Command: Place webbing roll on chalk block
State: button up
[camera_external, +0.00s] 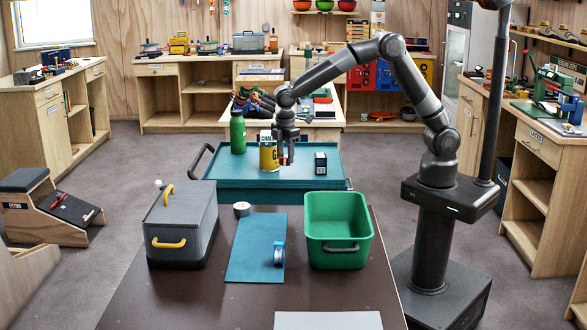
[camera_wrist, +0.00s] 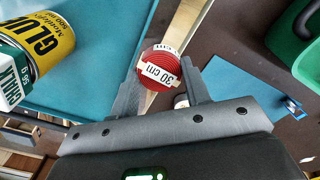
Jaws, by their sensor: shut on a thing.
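The webbing roll (camera_wrist: 160,70) is a red disc with a white "30 cm" label. My gripper (camera_wrist: 165,88) is shut on it, with one finger on each side. In the external view my gripper (camera_external: 286,150) hangs over the teal tray top, and little of the roll shows. The chalk block (camera_wrist: 12,75) is a white and green box at the left of the wrist view. In the external view the chalk block (camera_external: 265,137) appears to sit on top of the yellow glue can (camera_external: 268,160), just left of my gripper.
A green bottle (camera_external: 238,132) and a small dark box (camera_external: 320,163) stand on the teal cart (camera_external: 225,172).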

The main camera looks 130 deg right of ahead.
jog(key=s+d+r+n+h, duration=0.1)
jog(key=s+d+r+n, duration=1.6)
jog(key=s+d+n, duration=0.25)
send_over(268, 132)
jog(key=a, duration=0.1)
jog(key=shift+m, duration=0.25)
notch_tip(268, 132, down, 7)
jog(key=shift+w+r, duration=0.1)
jog(key=shift+f, duration=2.05)
jog(key=o, duration=1)
jog(key=shift+f, duration=0.1)
